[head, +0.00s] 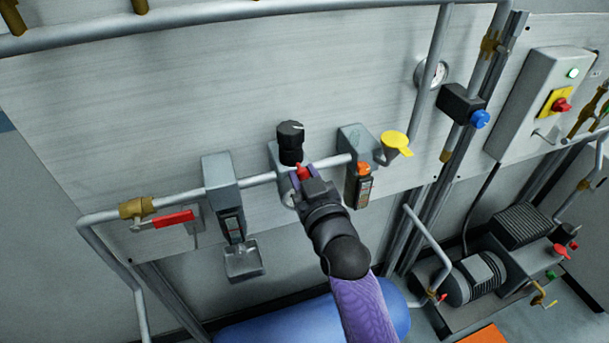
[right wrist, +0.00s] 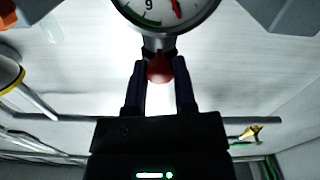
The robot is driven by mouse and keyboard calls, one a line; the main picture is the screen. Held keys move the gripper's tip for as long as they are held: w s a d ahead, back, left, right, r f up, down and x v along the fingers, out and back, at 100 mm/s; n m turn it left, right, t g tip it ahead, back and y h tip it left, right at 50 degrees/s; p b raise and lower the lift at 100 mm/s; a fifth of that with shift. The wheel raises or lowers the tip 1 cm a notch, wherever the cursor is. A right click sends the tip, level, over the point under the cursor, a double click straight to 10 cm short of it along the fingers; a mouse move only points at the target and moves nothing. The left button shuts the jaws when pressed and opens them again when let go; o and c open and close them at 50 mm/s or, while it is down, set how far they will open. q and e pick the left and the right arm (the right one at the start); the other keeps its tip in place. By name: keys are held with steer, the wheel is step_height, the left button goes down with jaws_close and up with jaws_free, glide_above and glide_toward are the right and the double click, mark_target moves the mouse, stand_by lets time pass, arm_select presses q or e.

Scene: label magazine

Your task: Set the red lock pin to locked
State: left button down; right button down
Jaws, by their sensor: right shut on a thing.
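The red lock pin (head: 303,171) sits on the regulator with the black knob (head: 290,136), low on its front. In the right wrist view the pin (right wrist: 160,69) is a round red head just below the round gauge (right wrist: 167,10). My right gripper (head: 302,178) reaches up from below, its fingers (right wrist: 160,78) shut on the red lock pin from both sides. The fingers and wrist hide part of the regulator and gauge in the head view. I cannot tell whether the pin stands at locked. My left gripper is not in view.
A grey filter unit (head: 222,183) stands left of the regulator, and a lubricator with a yellow funnel (head: 396,142) right of it. A red-handled valve (head: 173,219) is on the pipe at far left. A blue tank (head: 270,323) lies below. The panel above is clear.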

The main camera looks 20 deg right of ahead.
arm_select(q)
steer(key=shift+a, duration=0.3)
arm_select(e)
steer(key=shift+w, duration=0.95)
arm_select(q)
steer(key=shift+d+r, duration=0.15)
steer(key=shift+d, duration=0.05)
arm_select(e)
steer(key=shift+c, duration=2)
jaws_free()
steer(key=shift+w, duration=0.1)
arm_select(q)
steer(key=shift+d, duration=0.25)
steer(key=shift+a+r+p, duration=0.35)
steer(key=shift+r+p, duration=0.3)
steer(key=shift+p, duration=0.1)
arm_select(e)
steer(key=s, duration=1)
steer(key=shift+d, duration=0.15)
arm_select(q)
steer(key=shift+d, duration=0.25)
